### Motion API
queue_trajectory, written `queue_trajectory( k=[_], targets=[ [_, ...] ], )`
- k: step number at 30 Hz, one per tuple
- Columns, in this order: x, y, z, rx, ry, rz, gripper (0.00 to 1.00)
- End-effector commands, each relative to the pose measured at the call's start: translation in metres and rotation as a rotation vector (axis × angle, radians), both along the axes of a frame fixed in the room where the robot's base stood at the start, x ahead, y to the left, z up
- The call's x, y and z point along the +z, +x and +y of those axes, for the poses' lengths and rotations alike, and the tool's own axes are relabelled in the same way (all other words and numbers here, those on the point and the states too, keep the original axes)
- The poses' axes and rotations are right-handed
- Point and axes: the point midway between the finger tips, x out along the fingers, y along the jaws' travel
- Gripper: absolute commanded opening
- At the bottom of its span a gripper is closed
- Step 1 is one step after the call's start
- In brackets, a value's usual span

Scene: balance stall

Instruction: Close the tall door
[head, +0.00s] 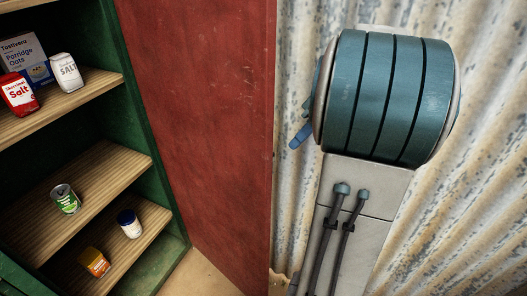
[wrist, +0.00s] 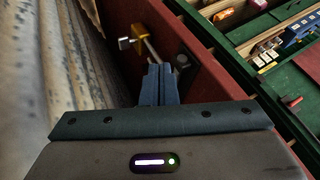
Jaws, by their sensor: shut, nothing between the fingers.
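The tall door (head: 215,120) is a red panel standing open at the right side of a green cabinet (head: 135,85). In the wrist view the red door (wrist: 212,72) runs diagonally to the right of my fingers. A metal bar with a yellow padlock-like piece (wrist: 140,33) shows beyond the fingertips, near a dark plate (wrist: 186,60) on the red surface. My gripper (wrist: 159,70) is shut and empty, on the outer side of the door. In the head view only a blue finger part (head: 301,136) shows beside my arm; I cannot tell whether it touches the door.
Wooden shelves (head: 95,180) in the cabinet hold a red salt pack (head: 18,94), a white salt pack (head: 66,72), an oats box (head: 24,52), a green can (head: 66,199) and jars (head: 130,223). A corrugated metal wall (head: 480,190) stands behind my arm.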

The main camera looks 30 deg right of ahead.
Motion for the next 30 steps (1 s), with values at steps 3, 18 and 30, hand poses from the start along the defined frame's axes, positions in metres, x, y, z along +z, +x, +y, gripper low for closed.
queue_trajectory(
  k=[3, 18, 30],
  targets=[
    [-0.006, 0.003, 0.005, 0.015, 0.008, -0.011, 0.00],
    [-0.070, 0.018, 0.054, 0.020, 0.005, -0.008, 0.00],
    [-0.079, 0.019, 0.060, 0.017, 0.004, -0.010, 0.00]
  ],
)
